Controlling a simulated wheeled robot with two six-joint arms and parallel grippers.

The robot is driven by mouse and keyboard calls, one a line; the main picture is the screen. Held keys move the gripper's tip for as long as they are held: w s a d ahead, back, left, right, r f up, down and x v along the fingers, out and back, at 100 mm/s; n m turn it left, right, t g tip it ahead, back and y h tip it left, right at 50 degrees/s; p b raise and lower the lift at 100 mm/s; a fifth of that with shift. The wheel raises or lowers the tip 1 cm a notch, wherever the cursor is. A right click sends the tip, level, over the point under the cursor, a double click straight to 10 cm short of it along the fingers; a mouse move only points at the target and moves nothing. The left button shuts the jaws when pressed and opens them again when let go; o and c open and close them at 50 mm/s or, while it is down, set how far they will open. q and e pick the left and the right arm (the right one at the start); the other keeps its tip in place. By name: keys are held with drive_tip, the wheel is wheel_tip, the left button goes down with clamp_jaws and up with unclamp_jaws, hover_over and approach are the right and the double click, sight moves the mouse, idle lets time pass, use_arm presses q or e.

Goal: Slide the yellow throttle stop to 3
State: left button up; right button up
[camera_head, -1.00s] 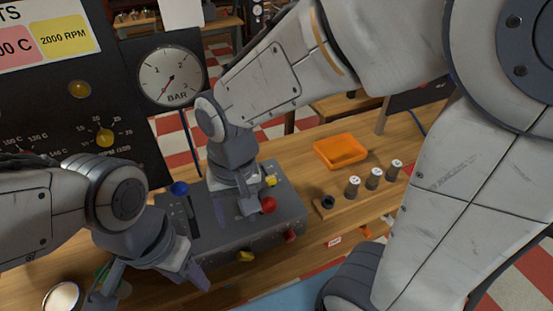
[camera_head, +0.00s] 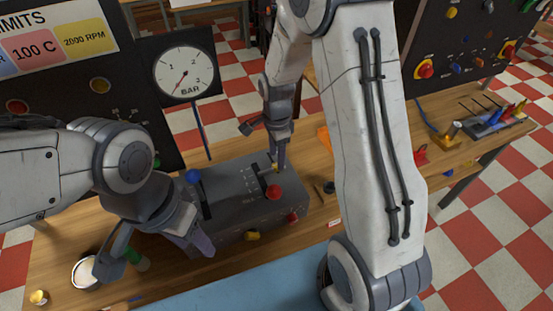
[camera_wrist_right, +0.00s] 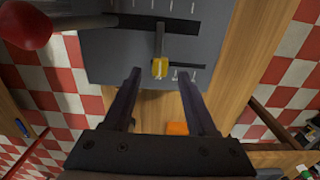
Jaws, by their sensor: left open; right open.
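The yellow throttle stop (camera_wrist_right: 160,68) is a small yellow tab on a grey stem on the dark grey control box (camera_wrist_right: 104,63). In the right wrist view it lies between and just beyond my right gripper's (camera_wrist_right: 159,80) open fingertips, apart from both. A scale of white marks runs beside its slot; its numbers are too small to read. In the head view the stop (camera_head: 276,168) is partly hidden by a finger of my right gripper (camera_head: 263,145). My left gripper (camera_head: 155,255) is open and empty at the box's left front.
A red-knobbed lever (camera_head: 273,192) and a blue-knobbed lever (camera_head: 194,177) stand on the box, the red one close to the stop. An orange tray (camera_head: 323,138) is partly hidden behind my right arm. A BAR gauge (camera_head: 186,72) stands behind the box.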

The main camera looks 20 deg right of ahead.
sight(269, 169)
drive_tip(key=shift+f, duration=1.5)
clamp_jaws()
